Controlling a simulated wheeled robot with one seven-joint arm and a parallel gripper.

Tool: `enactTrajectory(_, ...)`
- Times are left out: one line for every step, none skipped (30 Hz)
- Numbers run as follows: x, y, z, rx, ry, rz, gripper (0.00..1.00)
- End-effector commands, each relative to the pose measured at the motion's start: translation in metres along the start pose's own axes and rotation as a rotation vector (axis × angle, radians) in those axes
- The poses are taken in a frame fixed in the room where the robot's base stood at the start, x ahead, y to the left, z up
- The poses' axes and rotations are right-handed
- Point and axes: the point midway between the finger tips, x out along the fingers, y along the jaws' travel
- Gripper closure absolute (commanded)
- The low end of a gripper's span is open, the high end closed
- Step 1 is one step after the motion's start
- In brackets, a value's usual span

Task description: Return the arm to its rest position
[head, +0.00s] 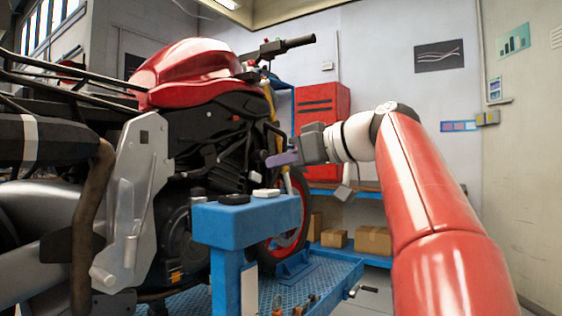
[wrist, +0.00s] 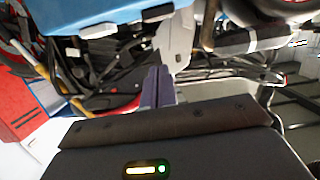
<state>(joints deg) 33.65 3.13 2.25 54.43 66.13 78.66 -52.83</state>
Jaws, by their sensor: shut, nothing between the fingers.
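My gripper (head: 270,160) shows in the head view at the end of my red and white arm, pointing left toward the motorcycle. Its purple fingers are shut with nothing between them. They also show in the wrist view (wrist: 158,85), close together. In the head view the fingers appear above the blue stand (head: 245,222) and in front of the engine side of the red motorcycle (head: 195,75). I see no contact between the gripper and the motorcycle or the stand.
On the stand's top lie a dark round piece (head: 234,199) and a white piece (head: 266,193). A red cabinet (head: 322,120) and a blue shelf with cardboard boxes (head: 373,240) stand behind my arm.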

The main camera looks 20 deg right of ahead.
Motion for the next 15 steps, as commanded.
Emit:
enactTrajectory(0.000,0.000,0.000,0.000,0.000,0.000,1.00)
enactTrajectory(0.000,0.000,0.000,0.000,0.000,0.000,1.00)
enactTrajectory(0.000,0.000,0.000,0.000,0.000,0.000,1.00)
enactTrajectory(0.000,0.000,0.000,0.000,0.000,0.000,1.00)
enactTrajectory(0.000,0.000,0.000,0.000,0.000,0.000,1.00)
enactTrajectory(0.000,0.000,0.000,0.000,0.000,0.000,1.00)
enactTrajectory(0.000,0.000,0.000,0.000,0.000,0.000,1.00)
enactTrajectory(0.000,0.000,0.000,0.000,0.000,0.000,1.00)
enactTrajectory(0.000,0.000,0.000,0.000,0.000,0.000,1.00)
enactTrajectory(0.000,0.000,0.000,0.001,0.000,0.000,1.00)
enactTrajectory(0.001,-0.001,0.001,0.003,-0.002,0.000,1.00)
enactTrajectory(0.002,-0.002,0.003,0.012,-0.009,0.002,1.00)
enactTrajectory(0.003,-0.004,0.006,0.023,-0.018,0.005,1.00)
enactTrajectory(0.005,-0.006,0.010,0.038,-0.031,0.009,1.00)
enactTrajectory(0.009,-0.011,0.018,0.065,-0.053,0.017,1.00)
